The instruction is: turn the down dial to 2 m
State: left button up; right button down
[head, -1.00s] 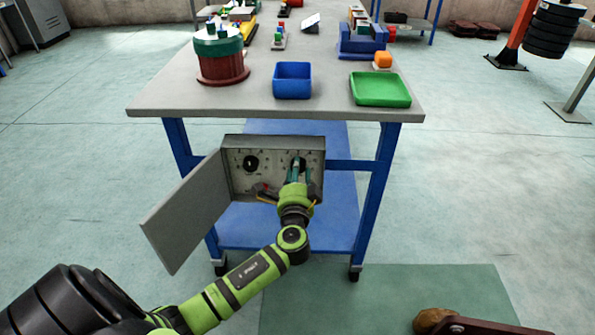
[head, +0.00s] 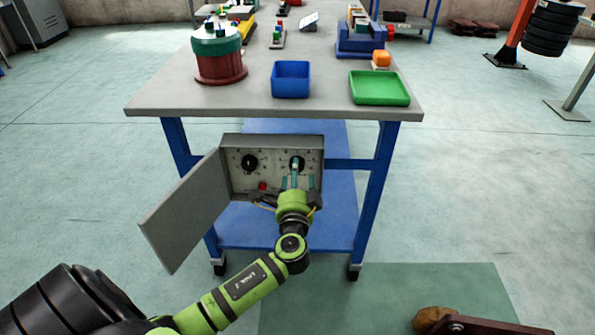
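An open grey control box (head: 226,170) hangs under the front of the table, its door (head: 185,215) swung out to the left. It has a left black dial (head: 249,163) and a right black dial (head: 297,163). The marks around them are too small to read, so I cannot tell which is the down dial or its setting. A red button (head: 263,186) sits below the left dial. My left gripper (head: 297,182) appears open, its teal fingers apart just below and in front of the right dial. It partly hides the lower box. My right gripper is not in view.
The grey table (head: 180,98) overhangs the box. It carries a blue bin (head: 291,80), a green tray (head: 380,88) and a red-green drum (head: 219,58). Blue legs (head: 378,185) and a low blue shelf (head: 335,235) surround the box.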

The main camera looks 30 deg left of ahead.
pick_arm(q)
jog(key=v, duration=0.9)
jog(key=shift+s+d, duration=0.25)
jog(key=shift+s, duration=0.1)
jog(key=shift+r, duration=0.1)
